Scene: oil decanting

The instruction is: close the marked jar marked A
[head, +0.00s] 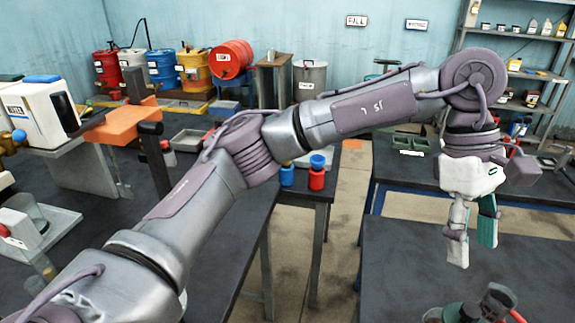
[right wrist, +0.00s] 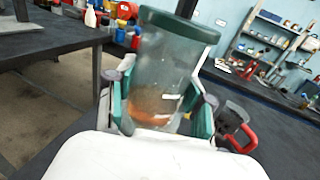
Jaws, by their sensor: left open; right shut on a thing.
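In the right wrist view, a clear jar (right wrist: 158,75) with a dark green top (right wrist: 180,24) stands between the fingers of my right gripper (right wrist: 163,108), which is shut on it. Brown-orange liquid lies in the bottom of the jar, and a small white label shows on its side. I cannot read a letter on it. I cannot tell whether the green top is fully seated. My left gripper (head: 472,235) is open and empty, its fingers pointing down above the dark table at the right of the head view. A green round thing (head: 458,312) is cut off below it.
A black thing with a red handle (right wrist: 242,136) lies beside the jar; it also shows in the head view (head: 496,300). Blue and red cups (head: 317,178) stand on a small table at the middle. Drums (head: 231,58) line the back wall. The right-hand table (head: 400,255) has bare room.

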